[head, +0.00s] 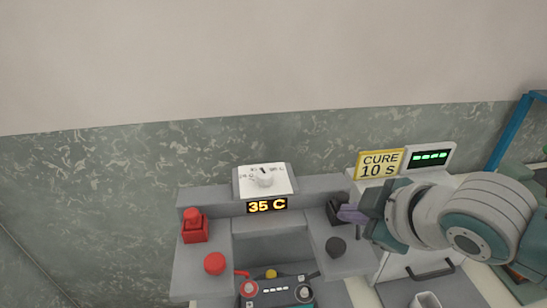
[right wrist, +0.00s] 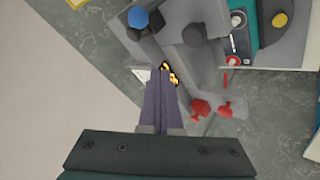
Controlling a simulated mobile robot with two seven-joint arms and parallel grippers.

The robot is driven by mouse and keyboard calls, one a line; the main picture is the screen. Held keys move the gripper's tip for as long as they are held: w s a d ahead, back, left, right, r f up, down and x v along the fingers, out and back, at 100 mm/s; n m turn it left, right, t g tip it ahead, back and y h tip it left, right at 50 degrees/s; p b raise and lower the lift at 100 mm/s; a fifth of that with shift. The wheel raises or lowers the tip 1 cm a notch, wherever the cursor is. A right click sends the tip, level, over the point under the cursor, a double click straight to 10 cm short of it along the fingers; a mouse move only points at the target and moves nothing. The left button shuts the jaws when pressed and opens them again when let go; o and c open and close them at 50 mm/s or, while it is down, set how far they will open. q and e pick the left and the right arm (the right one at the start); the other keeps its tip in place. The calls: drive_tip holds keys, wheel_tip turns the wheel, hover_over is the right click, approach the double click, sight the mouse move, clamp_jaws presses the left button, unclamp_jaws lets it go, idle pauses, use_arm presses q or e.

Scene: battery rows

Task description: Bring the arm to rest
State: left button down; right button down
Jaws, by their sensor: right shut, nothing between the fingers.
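My right gripper (head: 350,213) is at the right side of the grey bench unit (head: 205,270) in the head view. Its purple fingers are closed together and hold nothing. In the right wrist view the shut fingers (right wrist: 164,85) point toward the unit and partly cover its orange display. The fingers overlap the black clamp (head: 335,209) in the head view; I cannot tell whether they touch it. My left gripper is not in view.
A dial (head: 264,178) stands above the 35 C display (head: 267,205). A red clamp (head: 194,226), red knob (head: 215,264) and black knob (head: 336,247) are on the unit. A CURE 10 s sign (head: 380,163) and green display (head: 430,157) stand behind my right arm. A teal-and-grey device (head: 277,290) sits in front.

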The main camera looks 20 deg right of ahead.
idle(0.6)
drive_tip(key=s+a+r+m+g+p, duration=0.1)
drive_tip(key=s+a+r+m+g, duration=0.2)
drive_tip(key=s, duration=0.7)
drive_tip(key=s+a+r+m+g, duration=0.3)
drive_tip(key=s+a+m, duration=0.1)
drive_tip(key=s, duration=0.6)
wheel_tip(320, 180, up, 20)
drive_tip(key=p, duration=2)
drive_tip(key=shift+w+d+r+y+p, duration=0.15)
drive_tip(key=shift+d+r+y+p, duration=0.05)
drive_tip(key=shift+d+y+p, duration=0.1)
